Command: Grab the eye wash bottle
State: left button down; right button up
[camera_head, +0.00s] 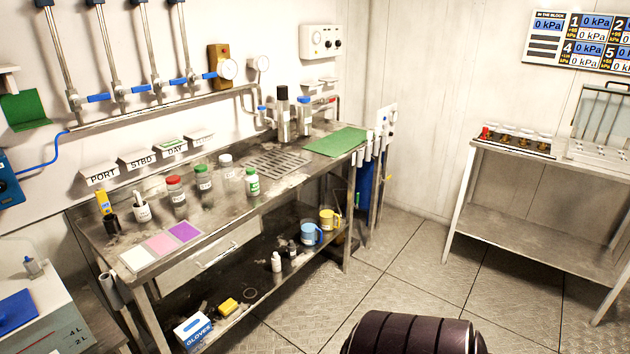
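No label reading "eye wash" is legible, so I cannot tell for certain which bottle it is. A small white bottle (276,262) stands on the bench's lower shelf. Neither of my grippers is in view.
A green mat (337,142) lies at the bench's right end, near tall dark and blue-capped cylinders (283,115). Blue (309,234) and yellow (328,219) jugs and a glove box (193,330) are on the lower shelf. Floor (400,245) is clear between bench and right table (540,215).

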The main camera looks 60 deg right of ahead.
aim_at(251, 181)
jog(key=z, duration=1.7)
jog(key=i, duration=0.15)
